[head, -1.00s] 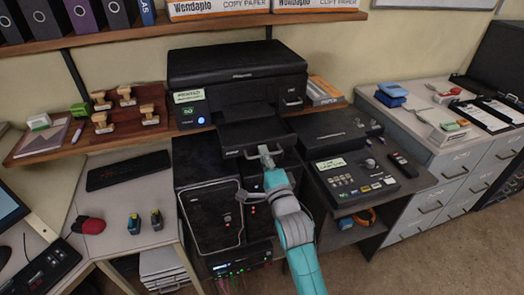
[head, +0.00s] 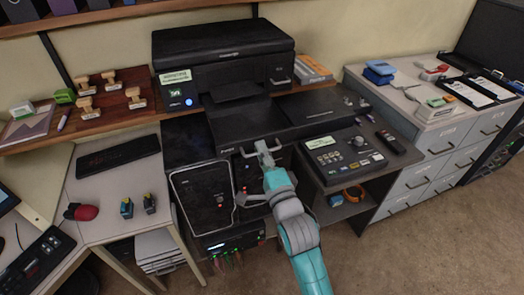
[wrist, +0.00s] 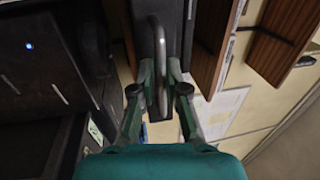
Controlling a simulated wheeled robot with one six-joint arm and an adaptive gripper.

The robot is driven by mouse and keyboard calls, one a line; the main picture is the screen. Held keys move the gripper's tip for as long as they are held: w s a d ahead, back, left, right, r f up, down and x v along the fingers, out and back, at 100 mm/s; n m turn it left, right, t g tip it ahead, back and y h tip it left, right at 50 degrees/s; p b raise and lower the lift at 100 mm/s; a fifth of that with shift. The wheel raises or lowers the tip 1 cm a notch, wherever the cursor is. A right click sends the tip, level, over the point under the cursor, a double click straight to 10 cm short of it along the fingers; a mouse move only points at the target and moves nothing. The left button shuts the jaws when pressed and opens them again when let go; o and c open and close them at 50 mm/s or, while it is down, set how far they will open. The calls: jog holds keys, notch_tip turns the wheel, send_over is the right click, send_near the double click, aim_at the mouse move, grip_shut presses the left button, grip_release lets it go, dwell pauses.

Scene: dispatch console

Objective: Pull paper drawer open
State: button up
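The black printer (head: 225,45) stands on the wooden shelf. Its dark paper drawer (head: 232,122) sticks well out from the front, below the body. The drawer has a grey bar handle (head: 268,147) on its front face. My gripper (head: 268,156) is at this handle. In the wrist view, the handle (wrist: 157,60) runs upright between the two green fingers of my gripper (wrist: 160,72). The fingers are close on both sides of the bar and appear shut on it. Finger contact is partly hidden from the head view.
A black device with buttons (head: 345,155) stands right of the drawer. Wooden stamps (head: 110,92) sit on the shelf at left. Grey drawer cabinets (head: 420,170) stand at right. Open floor lies in front.

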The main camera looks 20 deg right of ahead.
jog(key=shift+s, duration=0.1)
jog(key=s+f, duration=0.2)
jog(key=s, duration=0.9)
jog(key=shift+s, duration=0.3)
jog(key=shift+f, duration=0.1)
dwell(0.3)
jog(key=s+f+n+g, duration=0.1)
jog(key=s+f+n, duration=0.35)
jog(key=s, duration=0.35)
jog(key=s+f+n+g, duration=0.2)
jog(key=s+f+n, duration=0.3)
jog(key=s, duration=0.4)
jog(key=s+f+n+g, duration=0.2)
jog(key=s+n, duration=0.6)
jog(key=s, duration=0.8)
jog(key=shift+s+d+f, duration=0.2)
jog(key=shift+s+f, duration=0.15)
jog(key=shift+s, duration=0.05)
